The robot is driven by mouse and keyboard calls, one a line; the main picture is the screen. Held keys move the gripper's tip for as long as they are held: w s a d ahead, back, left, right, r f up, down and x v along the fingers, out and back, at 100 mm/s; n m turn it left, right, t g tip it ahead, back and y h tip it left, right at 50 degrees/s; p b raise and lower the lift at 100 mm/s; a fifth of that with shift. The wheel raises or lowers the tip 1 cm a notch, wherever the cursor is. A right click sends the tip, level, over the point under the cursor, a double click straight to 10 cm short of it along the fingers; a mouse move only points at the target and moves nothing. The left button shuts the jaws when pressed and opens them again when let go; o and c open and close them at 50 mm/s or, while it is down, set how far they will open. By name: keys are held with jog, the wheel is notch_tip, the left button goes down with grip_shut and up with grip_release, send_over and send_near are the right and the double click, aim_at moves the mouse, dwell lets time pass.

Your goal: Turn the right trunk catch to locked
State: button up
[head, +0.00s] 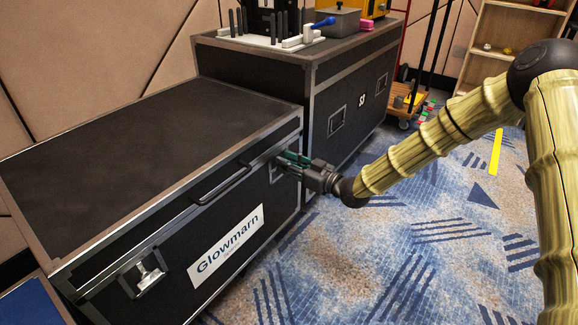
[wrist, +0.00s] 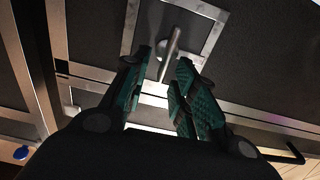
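The low black trunk (head: 120,140) has silver edges and a "Glowmarn" label on its front. Its right catch shows only partly in the head view, behind my gripper (head: 296,160). In the wrist view the right catch (wrist: 174,42) is a metal lever in a silver-framed recess, with its lower end pointing between my fingers. My gripper (wrist: 160,82) is open, its two green-padded fingers apart on either side of the lever's end. I cannot tell whether a finger touches it. The left catch (head: 148,274) is at the front's left end.
A black handle (head: 222,184) lies between the catches. A taller black case (head: 335,92) marked S3 stands close behind, carrying a white rack (head: 275,40) and a grey box (head: 340,20). A wooden trolley (head: 405,98) is further back.

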grip_shut()
jog(key=shift+r, duration=0.1)
jog(key=shift+r, duration=0.1)
dwell(0.3)
